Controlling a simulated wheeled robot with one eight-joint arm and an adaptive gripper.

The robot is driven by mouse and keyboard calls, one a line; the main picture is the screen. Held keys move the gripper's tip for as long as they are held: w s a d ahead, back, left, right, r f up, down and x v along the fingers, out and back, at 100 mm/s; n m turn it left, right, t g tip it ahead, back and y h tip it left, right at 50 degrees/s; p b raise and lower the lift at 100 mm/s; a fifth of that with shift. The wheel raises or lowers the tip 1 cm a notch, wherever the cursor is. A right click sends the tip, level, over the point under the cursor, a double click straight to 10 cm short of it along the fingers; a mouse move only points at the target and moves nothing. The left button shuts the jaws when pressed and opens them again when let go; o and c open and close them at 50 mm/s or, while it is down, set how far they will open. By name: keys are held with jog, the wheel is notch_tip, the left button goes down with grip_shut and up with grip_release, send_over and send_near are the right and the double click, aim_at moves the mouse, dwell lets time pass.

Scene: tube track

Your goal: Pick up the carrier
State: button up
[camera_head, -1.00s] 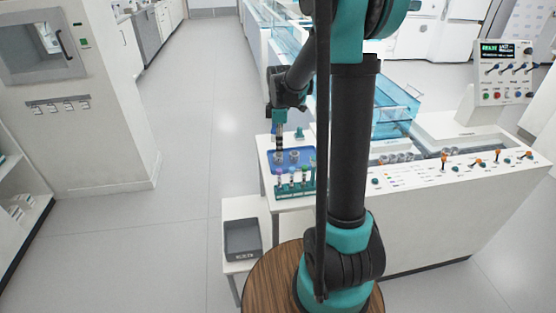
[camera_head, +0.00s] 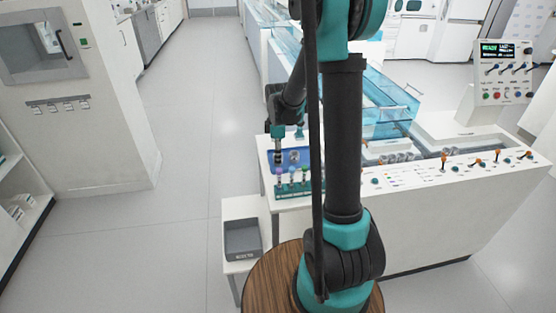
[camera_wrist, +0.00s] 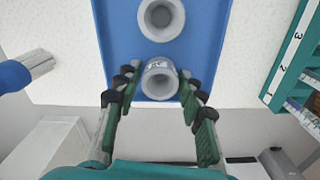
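Two round grey carriers stand on a blue tray (camera_wrist: 120,40) in the wrist view. The far carrier (camera_wrist: 161,17) is at the top of the picture. The near carrier (camera_wrist: 160,82) has a pale label on its top edge and lies between my fingertips. My gripper (camera_wrist: 160,88) is open, with one finger on each side of the near carrier; I cannot tell whether either touches it. In the head view my gripper (camera_head: 278,160) hangs over the left part of the tray, and one carrier (camera_head: 295,156) shows to its right.
A green rack (camera_head: 292,189) with several capped tubes stands in front of the tray; its numbered side (camera_wrist: 290,60) shows at the right of the wrist view. A blue-and-white object (camera_wrist: 25,70) is at left. A grey bin (camera_head: 242,240) sits on a lower shelf.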

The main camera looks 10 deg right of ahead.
jog(key=c, duration=0.4)
jog(key=shift+o, duration=0.2)
jog(key=shift+r, duration=0.15)
notch_tip(320, 180, up, 25)
dwell(0.7)
